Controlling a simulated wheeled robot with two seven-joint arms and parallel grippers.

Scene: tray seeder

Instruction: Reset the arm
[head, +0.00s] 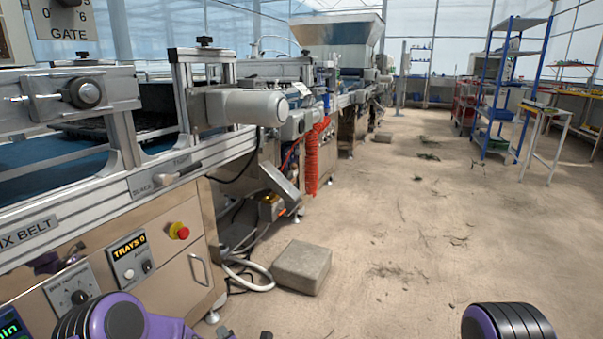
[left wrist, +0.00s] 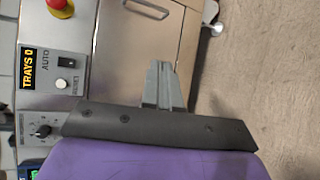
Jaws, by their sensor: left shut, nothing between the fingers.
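My left gripper (left wrist: 160,68) shows in the left wrist view, its grey fingers together and with nothing between them. It is in front of the seeder's cabinet, whose panel (left wrist: 47,100) reads "TRAYS 0" there. In the head view my purple left arm comes in at the bottom left, low in front of the cabinet (head: 150,240). Part of my purple and black right arm shows at the bottom right; my right gripper is out of the picture.
The seeder line runs along the left, with a red stop button (head: 179,231) and a motor (head: 240,106). A concrete block (head: 302,267) and a pale hose (head: 250,279) lie on the floor beside it. A blue shelf rack (head: 519,80) stands far right. The middle floor is open.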

